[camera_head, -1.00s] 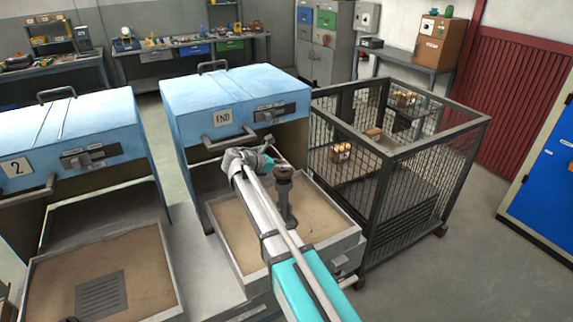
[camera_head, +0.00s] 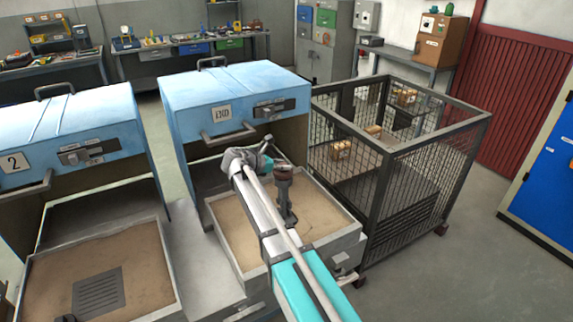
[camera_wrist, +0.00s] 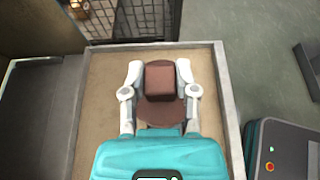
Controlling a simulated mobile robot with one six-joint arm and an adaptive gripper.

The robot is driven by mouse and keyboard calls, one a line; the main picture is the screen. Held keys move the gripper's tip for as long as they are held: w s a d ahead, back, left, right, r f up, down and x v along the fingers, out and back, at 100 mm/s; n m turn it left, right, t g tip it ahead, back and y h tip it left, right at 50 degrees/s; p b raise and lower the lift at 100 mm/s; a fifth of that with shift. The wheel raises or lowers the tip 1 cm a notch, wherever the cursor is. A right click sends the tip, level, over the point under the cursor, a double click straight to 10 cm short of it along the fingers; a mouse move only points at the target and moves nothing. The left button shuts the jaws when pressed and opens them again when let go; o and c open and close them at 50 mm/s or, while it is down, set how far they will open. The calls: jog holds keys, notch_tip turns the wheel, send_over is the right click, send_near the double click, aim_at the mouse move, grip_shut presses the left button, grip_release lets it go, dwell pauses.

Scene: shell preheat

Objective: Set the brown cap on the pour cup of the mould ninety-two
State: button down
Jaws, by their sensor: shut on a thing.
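The brown cap (camera_wrist: 160,84) is a round disc with a block-shaped grip on top. My gripper (camera_wrist: 160,88) is shut on that block, with one finger on each side.
The sand tray (camera_head: 240,236) sits in front of the blue END cabinet (camera_head: 230,95). A mesh cage (camera_head: 410,190) with several small boxes stands close on the right. Another sand tray (camera_head: 140,268) with a grate is on the left. Open floor lies at right.

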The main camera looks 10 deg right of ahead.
jog(key=shift+s, duration=0.2)
dwell(0.4)
jog(key=shift+c, duration=1.5)
grip_release()
jog(key=shift+s, duration=0.15)
jog(key=shift+r, duration=0.15)
